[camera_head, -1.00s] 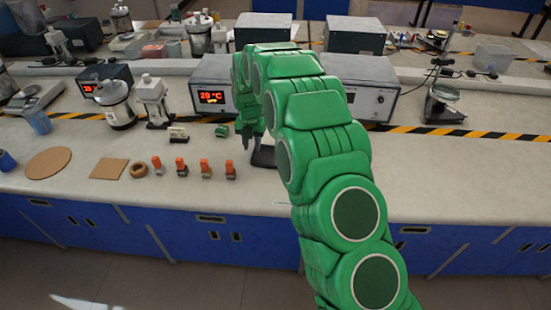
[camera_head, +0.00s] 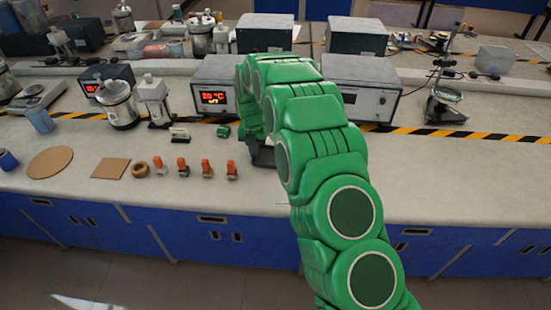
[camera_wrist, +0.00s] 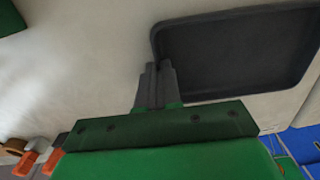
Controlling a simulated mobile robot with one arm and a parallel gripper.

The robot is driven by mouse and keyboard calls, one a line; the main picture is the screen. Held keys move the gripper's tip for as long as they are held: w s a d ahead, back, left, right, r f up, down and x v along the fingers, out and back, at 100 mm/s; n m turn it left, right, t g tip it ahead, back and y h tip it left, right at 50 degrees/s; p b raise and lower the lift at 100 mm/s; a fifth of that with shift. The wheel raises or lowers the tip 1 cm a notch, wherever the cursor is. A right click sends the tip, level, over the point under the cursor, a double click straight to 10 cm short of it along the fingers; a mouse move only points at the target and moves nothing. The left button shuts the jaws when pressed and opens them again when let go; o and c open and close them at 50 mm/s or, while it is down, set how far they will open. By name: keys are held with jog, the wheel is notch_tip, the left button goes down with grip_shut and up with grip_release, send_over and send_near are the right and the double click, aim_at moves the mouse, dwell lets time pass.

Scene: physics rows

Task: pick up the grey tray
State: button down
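The grey tray (camera_wrist: 235,50) is a dark, shallow, rounded rectangle lying on the pale bench; in the wrist view it fills the upper right. In the head view only a small dark part of the tray (camera_head: 262,158) shows beside my arm, which hides the rest. My gripper (camera_wrist: 158,66) is at the tray's left rim, near its lower-left corner in the wrist view. Its two dark fingers are close together, with the rim running in between their tips. In the head view my gripper is mostly hidden behind my green arm.
Several small orange-topped items (camera_head: 207,168) stand left of my arm, with a brown ring (camera_head: 140,169) and cork mats (camera_head: 50,162) further left. A display box (camera_head: 212,98) stands behind. The bench right of my arm (camera_head: 450,180) is clear.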

jog(key=shift+r, duration=1.65)
jog(key=s+d+r, duration=0.5)
jog(key=s+r, duration=0.4)
jog(key=s, duration=0.4)
jog(key=shift+r, duration=0.4)
